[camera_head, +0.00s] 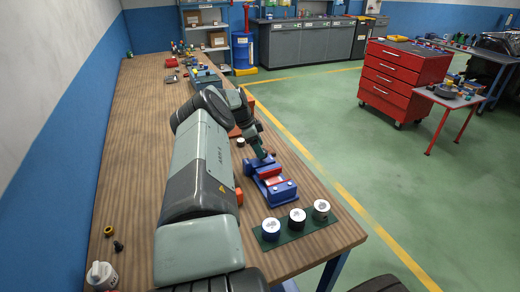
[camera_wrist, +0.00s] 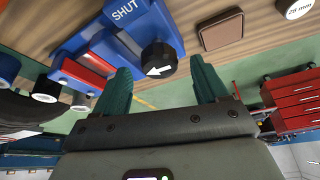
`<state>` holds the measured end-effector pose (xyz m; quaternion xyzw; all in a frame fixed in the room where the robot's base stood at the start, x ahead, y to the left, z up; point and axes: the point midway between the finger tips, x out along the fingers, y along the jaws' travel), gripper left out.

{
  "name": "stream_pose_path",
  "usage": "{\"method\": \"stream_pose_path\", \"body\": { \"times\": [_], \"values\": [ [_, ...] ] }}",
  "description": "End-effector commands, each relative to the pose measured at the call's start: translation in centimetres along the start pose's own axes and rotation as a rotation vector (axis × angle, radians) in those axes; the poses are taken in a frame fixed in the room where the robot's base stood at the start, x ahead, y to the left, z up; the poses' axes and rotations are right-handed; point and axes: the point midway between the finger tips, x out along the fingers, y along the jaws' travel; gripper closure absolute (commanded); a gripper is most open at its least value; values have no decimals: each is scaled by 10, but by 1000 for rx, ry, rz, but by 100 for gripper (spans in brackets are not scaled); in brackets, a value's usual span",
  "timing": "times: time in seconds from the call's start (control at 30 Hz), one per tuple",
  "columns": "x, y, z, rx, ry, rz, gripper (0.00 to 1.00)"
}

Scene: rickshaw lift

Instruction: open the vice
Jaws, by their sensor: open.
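The blue vice (camera_head: 283,190) with red parts stands on the wooden bench. In the wrist view the vice (camera_wrist: 138,28) is at upper left, with the word SHUT on its blue body. A black knob (camera_wrist: 159,56) with a white arrow is on its near side; the arrow points left. My gripper (camera_wrist: 168,70) is open, its two teal fingers on either side of the knob in the picture. I cannot tell whether they touch it. In the head view my gripper (camera_head: 263,153) is at the vice's far end, and my arm hides part of the bench.
A dark green mat (camera_head: 286,240) holds three white-topped cylinders near the bench's front edge. A brown square pad (camera_wrist: 221,29) lies beside the vice, and a cylinder marked 28 mm (camera_wrist: 298,8) is beyond it. A white mug (camera_head: 102,275) stands at lower left.

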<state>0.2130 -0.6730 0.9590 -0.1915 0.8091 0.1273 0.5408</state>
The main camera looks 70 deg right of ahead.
Motion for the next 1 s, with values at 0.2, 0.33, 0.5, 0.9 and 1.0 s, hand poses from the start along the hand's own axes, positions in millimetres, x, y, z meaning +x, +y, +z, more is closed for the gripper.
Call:
{"method": "stream_pose_path", "body": {
  "times": [0.2, 0.33, 0.5, 0.9, 1.0],
  "values": [
    [14, 0, 0, 0, 0, 0, 27],
    [15, 0, 0, 0, 0, 0, 27],
    [15, 0, 0, 0, 0, 0, 35],
    [15, 0, 0, -1, 0, -1, 83],
    [14, 0, 0, -8, 0, -4, 83]
  ]
}}
